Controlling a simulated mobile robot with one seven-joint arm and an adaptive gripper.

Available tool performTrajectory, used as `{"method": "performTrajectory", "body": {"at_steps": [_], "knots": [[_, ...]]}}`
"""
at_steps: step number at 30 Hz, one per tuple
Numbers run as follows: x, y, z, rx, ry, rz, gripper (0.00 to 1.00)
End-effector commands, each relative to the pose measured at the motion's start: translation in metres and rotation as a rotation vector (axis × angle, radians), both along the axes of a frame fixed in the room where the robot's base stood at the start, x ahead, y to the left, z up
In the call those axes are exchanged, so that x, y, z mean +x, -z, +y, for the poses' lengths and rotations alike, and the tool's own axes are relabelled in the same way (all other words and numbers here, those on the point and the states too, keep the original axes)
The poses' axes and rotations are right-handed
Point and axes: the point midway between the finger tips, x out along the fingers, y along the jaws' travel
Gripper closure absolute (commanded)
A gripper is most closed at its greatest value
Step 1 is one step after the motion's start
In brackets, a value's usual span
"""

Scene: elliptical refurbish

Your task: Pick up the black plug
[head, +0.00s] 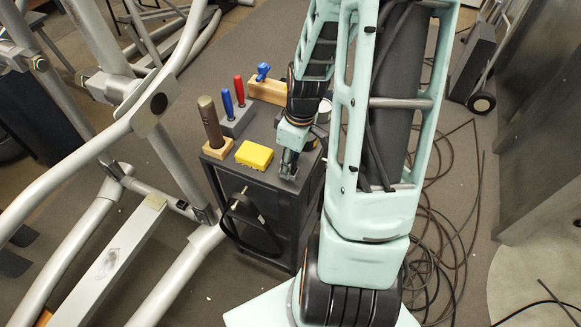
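My gripper (289,168) points down at the right part of the black cart's top (228,177). Its dark fingers are small and partly merge with the dark surface, so I cannot tell if they are open or shut or hold anything. I cannot make out a separate black plug; it may be hidden by my gripper or blend with the cart top. A black looped strap or cable (262,226) hangs on the cart's front side.
On the cart stand a yellow box (254,155), a brown-handled tool (209,121) in a wooden block, blue and red handles (239,91) in a grey holder, and a wooden piece (266,91) with a blue knob. Exercise-machine frames (150,105) stand left. Loose cables (447,235) lie right.

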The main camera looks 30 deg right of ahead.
Motion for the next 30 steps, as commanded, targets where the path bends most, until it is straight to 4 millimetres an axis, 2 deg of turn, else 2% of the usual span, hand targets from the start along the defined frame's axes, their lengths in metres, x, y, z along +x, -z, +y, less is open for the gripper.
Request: {"method": "performTrajectory", "body": {"at_steps": [4, 14, 24, 30], "knots": [[0.000, 0.000, 0.000, 0.000, 0.000, 0.000, 0.64], [0.000, 0.000, 0.000, 0.000, 0.001, 0.000, 1.00], [0.000, -0.002, 0.000, 0.000, 0.001, 0.000, 1.00], [0.003, -0.012, 0.002, 0.000, 0.000, 0.000, 1.00]]}}
